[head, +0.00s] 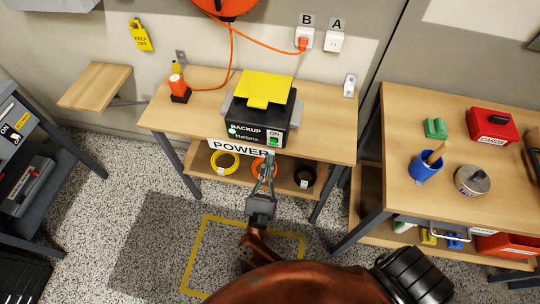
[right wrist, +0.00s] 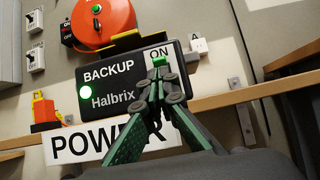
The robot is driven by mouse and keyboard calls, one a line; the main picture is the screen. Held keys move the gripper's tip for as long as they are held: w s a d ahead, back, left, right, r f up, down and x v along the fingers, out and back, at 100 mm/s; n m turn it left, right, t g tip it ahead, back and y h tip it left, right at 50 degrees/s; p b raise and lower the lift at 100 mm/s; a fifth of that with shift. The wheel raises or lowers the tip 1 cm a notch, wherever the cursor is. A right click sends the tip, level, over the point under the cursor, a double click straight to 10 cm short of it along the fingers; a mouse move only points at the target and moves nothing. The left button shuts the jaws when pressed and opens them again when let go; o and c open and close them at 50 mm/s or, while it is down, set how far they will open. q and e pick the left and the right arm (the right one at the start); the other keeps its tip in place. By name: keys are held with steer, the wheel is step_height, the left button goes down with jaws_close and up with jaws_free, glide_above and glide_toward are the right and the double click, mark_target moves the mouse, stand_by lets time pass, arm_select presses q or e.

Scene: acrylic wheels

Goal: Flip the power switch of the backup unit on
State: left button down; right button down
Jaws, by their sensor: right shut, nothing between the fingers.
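The backup unit (head: 245,128) is a black box marked BACKUP Halbrix on the wooden bench, with a yellow piece on top. My right gripper (head: 267,160) is shut and empty in front of the unit. In the right wrist view its fingertips (right wrist: 161,80) overlap the switch's lower part; whether they touch it I cannot tell. My left gripper is out of view.
A POWER sign (head: 240,149) hangs on the bench's front edge. Cable coils, such as the yellow one (head: 224,163), lie on the shelf below. An orange cord runs from the reel to outlet B (head: 304,39). A second bench (head: 405,195) stands at the right.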

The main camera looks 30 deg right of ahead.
steer(key=v, duration=0.9)
steer(key=shift+s+a+f, duration=0.2)
steer(key=shift+s+a, duration=0.05)
